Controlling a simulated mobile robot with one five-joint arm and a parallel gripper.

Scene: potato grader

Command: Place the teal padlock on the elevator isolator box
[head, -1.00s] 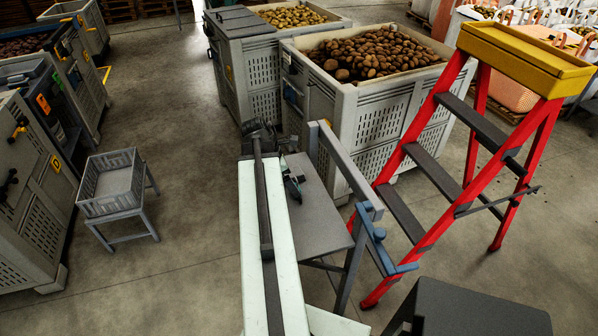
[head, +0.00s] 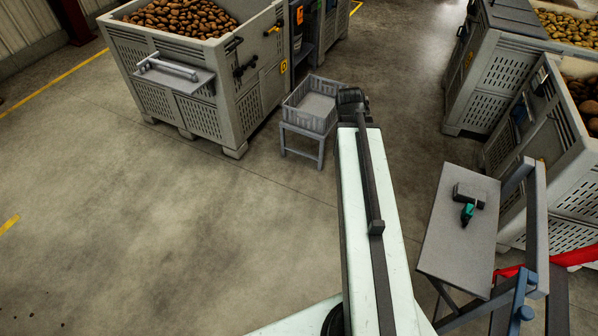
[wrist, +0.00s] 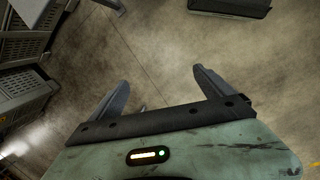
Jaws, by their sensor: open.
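A small teal and black item (head: 467,212), which looks like the teal padlock, lies on a grey table (head: 448,242) at the right of the head view. It is beside a dark block (head: 469,195). My gripper (wrist: 161,78) is open and empty in the wrist view, its two fingers apart over bare floor. In the head view the end of my arm is by the grey crate stand, well left of the table. I cannot tell which fixture is the elevator isolator box; coloured tags and black handles show on a large bin (head: 190,60).
A grey slotted crate (head: 325,118) sits on a low stand at upper middle. Large potato bins (head: 500,75) stand at the upper right. A grey frame with blue parts (head: 525,290) borders the table's right side. The floor at left is clear.

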